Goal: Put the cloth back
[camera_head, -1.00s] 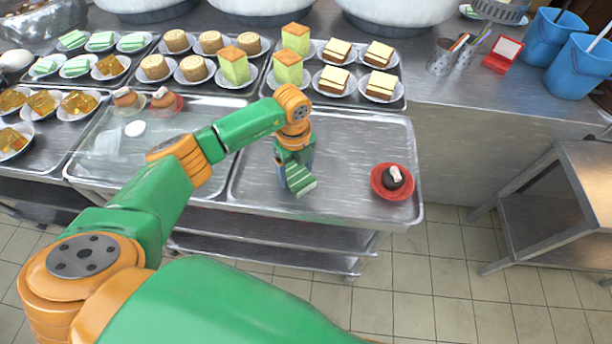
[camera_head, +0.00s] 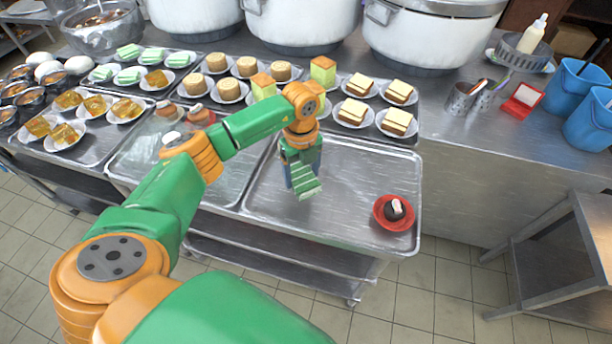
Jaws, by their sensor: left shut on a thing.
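My left gripper (camera_head: 305,186) hangs over the right-hand steel tray (camera_head: 345,222), pointing down. My right gripper is not in view.
Trays of small plated cakes, such as cheese-topped squares (camera_head: 398,92), fill the counter behind. Large white stockpots (camera_head: 420,45) stand at the back. Blue buckets (camera_head: 570,88) and a red box (camera_head: 522,100) are at right. The right-hand tray is mostly bare.

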